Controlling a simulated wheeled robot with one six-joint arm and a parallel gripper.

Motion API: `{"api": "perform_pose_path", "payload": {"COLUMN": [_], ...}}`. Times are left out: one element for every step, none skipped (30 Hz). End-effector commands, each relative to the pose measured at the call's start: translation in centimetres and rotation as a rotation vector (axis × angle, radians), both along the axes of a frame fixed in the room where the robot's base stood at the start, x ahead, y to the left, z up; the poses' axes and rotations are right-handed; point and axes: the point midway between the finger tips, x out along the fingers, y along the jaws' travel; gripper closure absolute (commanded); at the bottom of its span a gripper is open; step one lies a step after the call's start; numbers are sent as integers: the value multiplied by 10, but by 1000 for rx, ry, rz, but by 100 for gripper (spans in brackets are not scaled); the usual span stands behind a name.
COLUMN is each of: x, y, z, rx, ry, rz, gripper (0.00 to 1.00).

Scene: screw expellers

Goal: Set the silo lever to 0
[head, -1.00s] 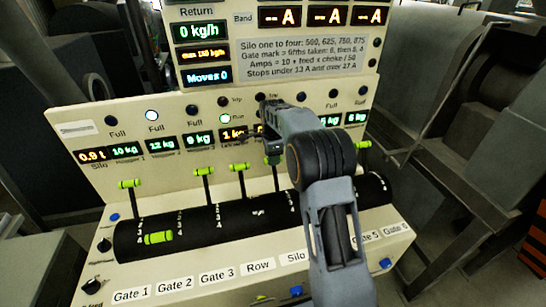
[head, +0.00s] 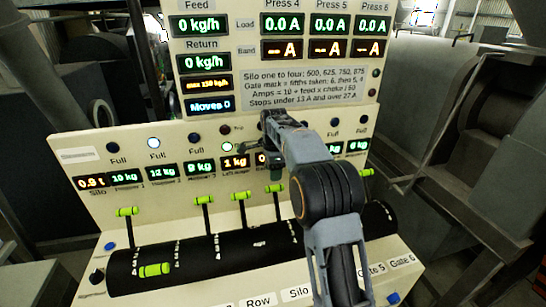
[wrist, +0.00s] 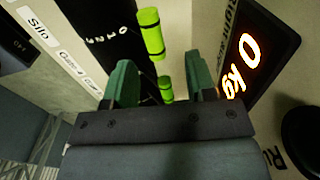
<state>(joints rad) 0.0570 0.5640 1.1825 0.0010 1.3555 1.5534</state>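The silo lever (head: 275,188) has a lime-green handle and stands at the upper end of its slot on the black drum, above the Silo label (head: 298,293). In the wrist view a lime handle (wrist: 151,35), likely the silo lever, lies just beyond my fingertips, near the 0 of a white 0-to-3 scale. A second lime handle (wrist: 166,88) shows lower, between the fingers. My gripper (wrist: 158,65) is open, with two teal fingers apart and nothing visibly clamped. In the head view my gripper (head: 273,165) is just above the silo lever; its fingers are partly hidden by my arm.
Other lime levers stand left: gate 1 (head: 127,211), gate 3 (head: 204,200) and row (head: 240,196). The gate 2 lever (head: 156,269) is low on the drum. Gate 6 (head: 367,172) is right. My arm hides levers between. A display panel (head: 270,85) rises behind.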

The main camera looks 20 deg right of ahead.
Motion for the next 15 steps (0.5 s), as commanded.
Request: {"api": "perform_pose_path", "payload": {"x": [0,-1,-1,-1,-2,-2,-3,-3,-3,-3,-4,-4,-4,-4,-4], "y": [0,0,1,1,1,1,1,1,1,1,1,1,1,1,1], "z": [11,17,25,30,36,42,46,50,55,58,61,63,65,67,69], "rx": [0,0,0,0,0,0,0,1,1,1,1,1,1,1,1], "ry": [-4,-3,-4,-3,-4,-3,-4,-3,-3,-3,-1,-2,-2,-2,-1], "rz": [0,0,0,0,0,0,0,0,1,1,0,1,1,1,1], "gripper": [49,49,49,49,49,49,49,49,49,49,49,49,49,49,49]}}
